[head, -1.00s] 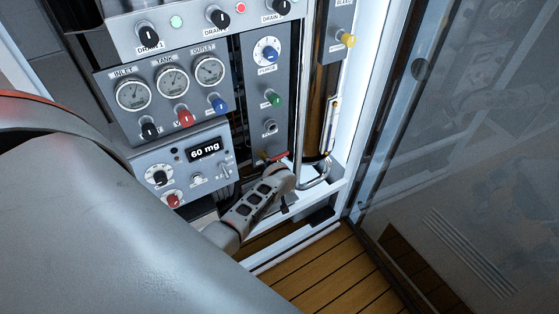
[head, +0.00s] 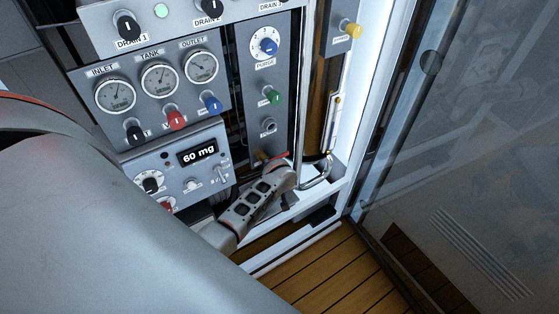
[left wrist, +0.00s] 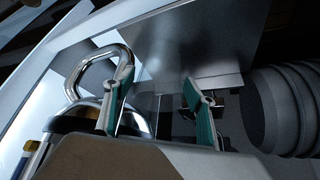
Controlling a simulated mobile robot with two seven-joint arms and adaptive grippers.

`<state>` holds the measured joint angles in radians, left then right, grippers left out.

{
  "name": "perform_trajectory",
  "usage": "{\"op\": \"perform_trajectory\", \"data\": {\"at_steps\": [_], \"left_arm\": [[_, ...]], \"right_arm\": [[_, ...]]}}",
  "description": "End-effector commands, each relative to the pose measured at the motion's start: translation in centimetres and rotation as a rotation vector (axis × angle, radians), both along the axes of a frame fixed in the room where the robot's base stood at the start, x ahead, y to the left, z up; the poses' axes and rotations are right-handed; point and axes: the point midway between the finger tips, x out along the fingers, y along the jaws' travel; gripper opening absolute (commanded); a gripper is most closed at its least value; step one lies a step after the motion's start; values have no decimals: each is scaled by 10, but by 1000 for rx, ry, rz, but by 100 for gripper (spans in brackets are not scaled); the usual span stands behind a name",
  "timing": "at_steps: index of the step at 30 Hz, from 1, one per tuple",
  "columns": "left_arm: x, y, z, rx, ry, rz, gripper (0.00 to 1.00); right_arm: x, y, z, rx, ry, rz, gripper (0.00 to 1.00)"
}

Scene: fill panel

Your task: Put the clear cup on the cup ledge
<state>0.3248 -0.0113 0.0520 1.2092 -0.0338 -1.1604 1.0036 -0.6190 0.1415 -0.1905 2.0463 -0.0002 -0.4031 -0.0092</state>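My left gripper (head: 284,174) is low at the panel's right end in the head view, beside a bent metal tube. In the left wrist view its two teal-padded fingers (left wrist: 160,98) stand apart. A faint see-through patch lies between them, but I cannot tell whether it is the clear cup held there. I cannot make out the clear cup for sure in either view. A grey ledge-like edge (left wrist: 215,80) shows just beyond the fingers; I cannot tell whether it is the cup ledge. My right gripper is not in view.
The bent metal tube (head: 322,176) is close to the gripper and also shows in the left wrist view (left wrist: 82,75). A glass door (head: 460,150) stands at the right.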

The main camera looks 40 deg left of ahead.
Motion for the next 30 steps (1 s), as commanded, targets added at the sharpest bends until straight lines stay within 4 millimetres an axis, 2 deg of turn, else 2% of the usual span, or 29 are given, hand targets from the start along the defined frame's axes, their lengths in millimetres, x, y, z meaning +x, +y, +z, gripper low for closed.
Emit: {"op": "perform_trajectory", "data": {"at_steps": [10,15,21,30], "left_arm": [[0,0,2,1,-1,0,59],[-3,-4,18,-3,-6,1,59],[-37,-28,16,-3,-1,-1,59],[-85,-61,15,-2,-2,1,59]], "right_arm": [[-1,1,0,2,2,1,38],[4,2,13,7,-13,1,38],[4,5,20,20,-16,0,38],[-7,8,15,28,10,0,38]]}}
